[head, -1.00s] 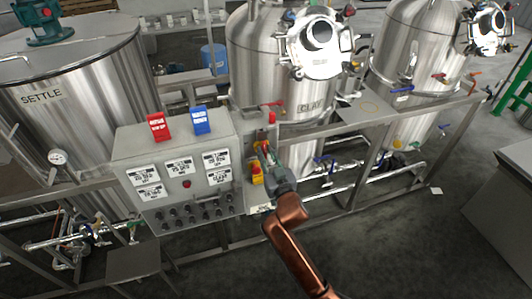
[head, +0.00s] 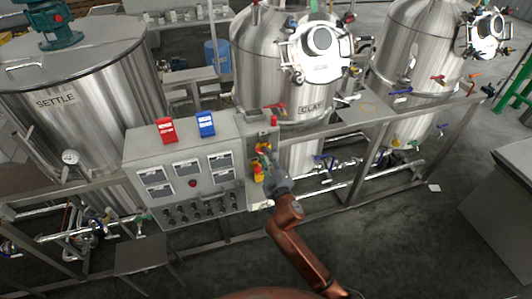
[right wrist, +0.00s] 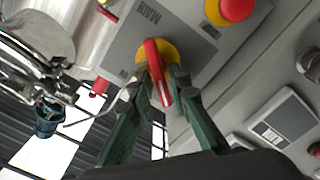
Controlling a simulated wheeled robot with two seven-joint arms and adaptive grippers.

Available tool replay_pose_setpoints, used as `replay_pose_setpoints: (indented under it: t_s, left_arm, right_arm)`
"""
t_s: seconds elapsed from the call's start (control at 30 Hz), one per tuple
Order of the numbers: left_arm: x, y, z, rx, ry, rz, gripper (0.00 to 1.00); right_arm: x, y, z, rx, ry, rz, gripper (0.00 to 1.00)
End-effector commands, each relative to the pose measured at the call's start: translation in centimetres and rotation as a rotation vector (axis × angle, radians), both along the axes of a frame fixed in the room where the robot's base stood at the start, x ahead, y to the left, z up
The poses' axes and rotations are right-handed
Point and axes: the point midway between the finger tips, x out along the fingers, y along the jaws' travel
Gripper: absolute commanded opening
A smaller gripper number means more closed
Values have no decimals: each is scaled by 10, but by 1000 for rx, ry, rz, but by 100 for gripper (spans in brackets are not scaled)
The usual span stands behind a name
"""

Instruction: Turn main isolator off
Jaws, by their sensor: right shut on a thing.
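The main isolator is a red handle (right wrist: 157,72) on a yellow disc (right wrist: 172,50), set on a grey box marked MAIN (right wrist: 118,50). In the right wrist view the handle runs nearly vertically, tilted slightly. My right gripper (right wrist: 159,85) has its green fingers on either side of the handle and is shut on it. In the head view my right gripper (head: 268,160) reaches the narrow box at the right end of the control panel, and its fingers partly hide the isolator. My left gripper is in neither view.
A red emergency button on yellow (right wrist: 232,8) sits close to the isolator on the same box. The grey control panel (head: 225,140) with displays and knobs adjoins it. Steel tanks, SETTLE (head: 80,120) and CLAY (head: 290,75), stand behind, with pipes and a frame around.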

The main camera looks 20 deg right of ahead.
Motion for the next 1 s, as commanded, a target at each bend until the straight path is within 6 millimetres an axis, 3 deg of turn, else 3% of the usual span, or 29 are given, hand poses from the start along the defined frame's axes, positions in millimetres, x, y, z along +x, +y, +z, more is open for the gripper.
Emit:
replay_pose_setpoints:
  t_s: [0.5, 1.0]
  left_arm:
    - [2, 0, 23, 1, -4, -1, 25]
    - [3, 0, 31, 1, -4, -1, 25]
  right_arm:
    - [0, 2, -4, -469, -16, 0, 0]
    - [0, 3, -8, -697, -24, 0, 0]
